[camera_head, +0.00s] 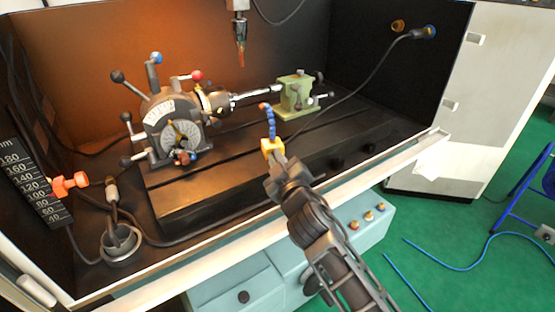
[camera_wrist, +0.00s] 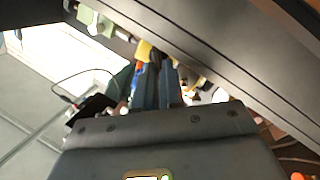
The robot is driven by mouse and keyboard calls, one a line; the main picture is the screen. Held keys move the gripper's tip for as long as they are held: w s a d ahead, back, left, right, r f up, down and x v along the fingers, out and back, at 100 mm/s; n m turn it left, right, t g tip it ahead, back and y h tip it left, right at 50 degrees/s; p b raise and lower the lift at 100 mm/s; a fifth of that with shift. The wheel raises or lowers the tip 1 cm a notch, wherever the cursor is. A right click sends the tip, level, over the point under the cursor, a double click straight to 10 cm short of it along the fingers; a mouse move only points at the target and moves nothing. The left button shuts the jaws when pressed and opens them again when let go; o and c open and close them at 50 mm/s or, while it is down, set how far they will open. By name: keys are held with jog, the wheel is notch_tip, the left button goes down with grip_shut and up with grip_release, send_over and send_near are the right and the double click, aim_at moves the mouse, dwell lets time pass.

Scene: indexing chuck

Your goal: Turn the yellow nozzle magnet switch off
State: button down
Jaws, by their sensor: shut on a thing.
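The yellow nozzle magnet base (camera_head: 271,146) sits at the front edge of the dark machine table, with a blue segmented hose (camera_head: 270,122) rising from it to an orange tip. My gripper (camera_head: 277,163) reaches it from the front and is shut on a part at its front side, likely the switch, which the fingers hide. In the wrist view, the yellow base (camera_wrist: 143,50) shows at the far end of my gripper (camera_wrist: 153,75), with a bit of blue hose beside it. The switch's position cannot be told.
An indexing chuck (camera_head: 178,130) with several knobbed levers stands at the left of the slotted table (camera_head: 220,185). A green tailstock (camera_head: 295,95) stands behind the nozzle. A spindle tool (camera_head: 240,45) hangs above. A black cable crosses the right side. The cabinet's white front ledge (camera_head: 350,170) lies below my arm.

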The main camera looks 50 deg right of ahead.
jog(key=c, duration=1.2)
grip_release()
jog(key=shift+c, duration=0.2)
jog(key=shift+m, duration=0.3)
